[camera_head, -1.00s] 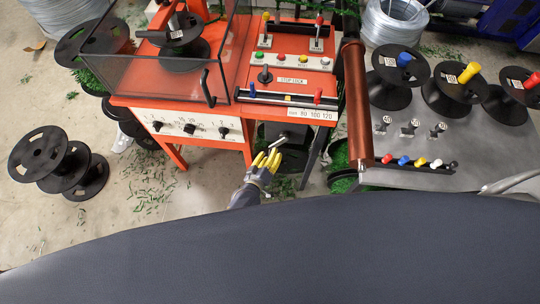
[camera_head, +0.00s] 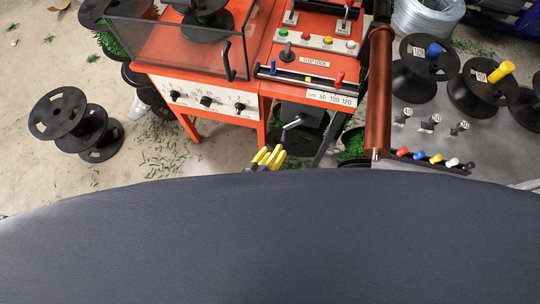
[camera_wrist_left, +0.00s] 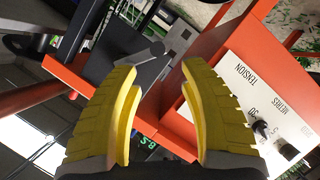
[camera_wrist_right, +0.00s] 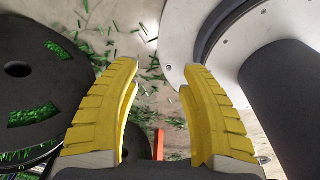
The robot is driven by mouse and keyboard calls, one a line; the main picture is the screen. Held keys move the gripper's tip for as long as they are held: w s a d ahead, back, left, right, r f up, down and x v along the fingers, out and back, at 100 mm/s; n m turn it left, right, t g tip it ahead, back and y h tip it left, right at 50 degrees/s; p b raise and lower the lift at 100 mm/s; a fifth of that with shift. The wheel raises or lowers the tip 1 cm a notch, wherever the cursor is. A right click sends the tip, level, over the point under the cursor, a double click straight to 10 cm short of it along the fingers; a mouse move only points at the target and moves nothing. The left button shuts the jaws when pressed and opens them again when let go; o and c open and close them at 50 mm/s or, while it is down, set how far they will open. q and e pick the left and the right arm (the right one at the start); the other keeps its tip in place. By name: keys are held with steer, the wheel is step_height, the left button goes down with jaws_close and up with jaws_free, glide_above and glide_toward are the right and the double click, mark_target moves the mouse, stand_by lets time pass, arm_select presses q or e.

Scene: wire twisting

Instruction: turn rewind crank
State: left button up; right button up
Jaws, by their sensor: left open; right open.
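A crank with a pale metal handle (camera_head: 293,123) sits low under the front of the orange machine (camera_head: 262,92) in the head view. My left gripper (camera_head: 268,156), with yellow fingers, is just below and left of it, apart from it. In the left wrist view my left gripper (camera_wrist_left: 158,78) is open with nothing between its fingers.
Orange panels (camera_wrist_left: 218,50) flank the left fingers. Black spools (camera_head: 76,124) stand on the floor at left. A copper-coloured roller (camera_head: 378,92) and a grey table (camera_head: 421,110) are at right. A spool (camera_wrist_right: 35,95) and a pale flange (camera_wrist_right: 200,40) are near my right gripper.

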arm_select(q)
steer(key=shift+v, duration=1.25)
arm_select(e)
steer(key=shift+o, duration=0.2)
